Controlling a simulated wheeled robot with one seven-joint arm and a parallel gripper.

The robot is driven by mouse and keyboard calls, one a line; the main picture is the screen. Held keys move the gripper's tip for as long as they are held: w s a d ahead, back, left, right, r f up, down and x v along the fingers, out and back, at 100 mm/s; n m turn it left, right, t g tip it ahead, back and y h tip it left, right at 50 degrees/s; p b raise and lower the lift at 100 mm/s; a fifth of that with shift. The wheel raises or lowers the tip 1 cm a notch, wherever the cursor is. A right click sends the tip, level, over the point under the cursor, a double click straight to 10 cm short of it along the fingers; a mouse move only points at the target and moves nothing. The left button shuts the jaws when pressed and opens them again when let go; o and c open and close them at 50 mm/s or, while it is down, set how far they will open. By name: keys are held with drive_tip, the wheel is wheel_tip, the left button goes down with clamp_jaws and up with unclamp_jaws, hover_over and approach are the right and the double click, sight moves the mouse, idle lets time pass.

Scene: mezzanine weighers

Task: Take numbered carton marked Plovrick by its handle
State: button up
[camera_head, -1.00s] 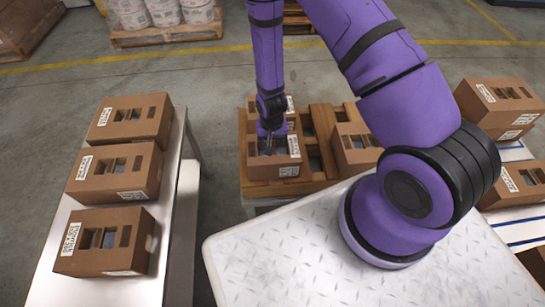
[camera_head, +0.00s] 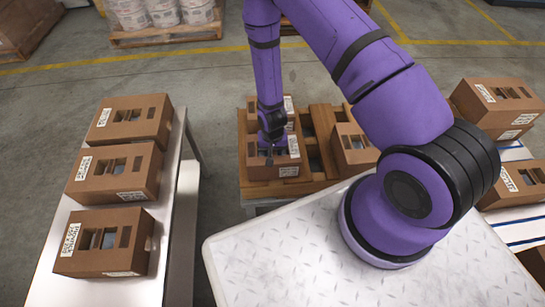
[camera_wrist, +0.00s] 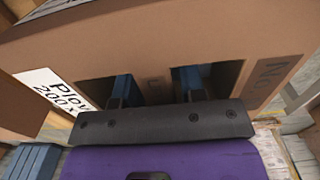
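The carton (camera_head: 262,172) under my gripper is brown cardboard and stands on the wooden pallet at the centre of the head view. In the wrist view this carton (camera_wrist: 215,45) shows a white label starting "Plov" and "200 x", partly cut off, and "No" printed at the right. Two dark openings in it leave a cardboard strip between them. My gripper (camera_wrist: 156,90) has one finger in each opening, with the strip between the fingers; whether they press on it is unclear. In the head view my gripper (camera_head: 269,153) is down at the carton's top.
Another carton (camera_head: 354,147) stands close to its right, and one is partly hidden behind my arm. Three cartons line the steel table (camera_head: 85,287) at left. More cartons (camera_head: 500,105) stand at right. A white tread-plate surface (camera_head: 290,260) is in front.

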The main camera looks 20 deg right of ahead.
clamp_jaws()
drive_tip(key=shift+r, duration=0.1)
